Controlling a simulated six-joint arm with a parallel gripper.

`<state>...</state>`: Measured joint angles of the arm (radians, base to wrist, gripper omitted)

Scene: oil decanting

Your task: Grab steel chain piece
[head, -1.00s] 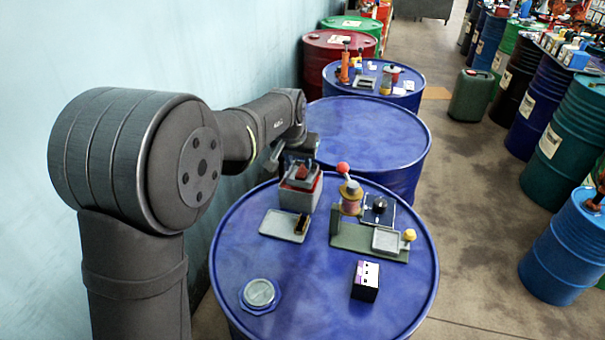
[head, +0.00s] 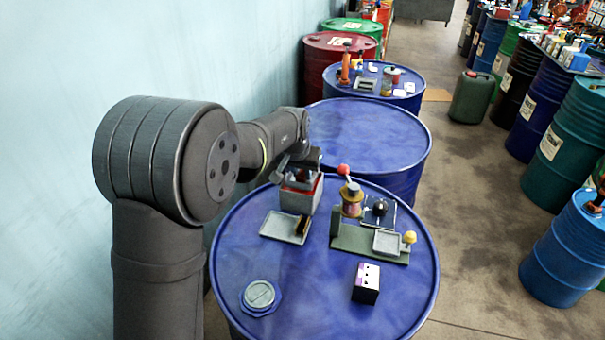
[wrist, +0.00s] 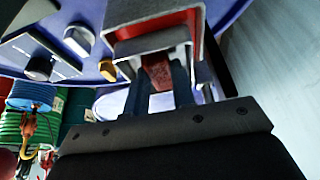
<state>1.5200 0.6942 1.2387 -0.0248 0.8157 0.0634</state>
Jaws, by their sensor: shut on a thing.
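A grey box with a red rim (head: 299,197) stands at the back left of the near blue drum top. My gripper (head: 301,178) is at the box's open top, its fingers reaching down into it. In the wrist view my gripper (wrist: 159,72) is shut on a small rust-red piece (wrist: 158,76), held between the two fingers inside the box's grey frame. Links of a steel chain are too small to make out. The lower part of the piece is hidden by the box.
On the near drum (head: 310,285) stand a grey tray (head: 285,228) with a brown block, a green base (head: 370,248) with a spool and red-ball lever, a small black-and-white box (head: 366,283) and a round cap (head: 259,295). The second drum top (head: 365,135) is bare.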

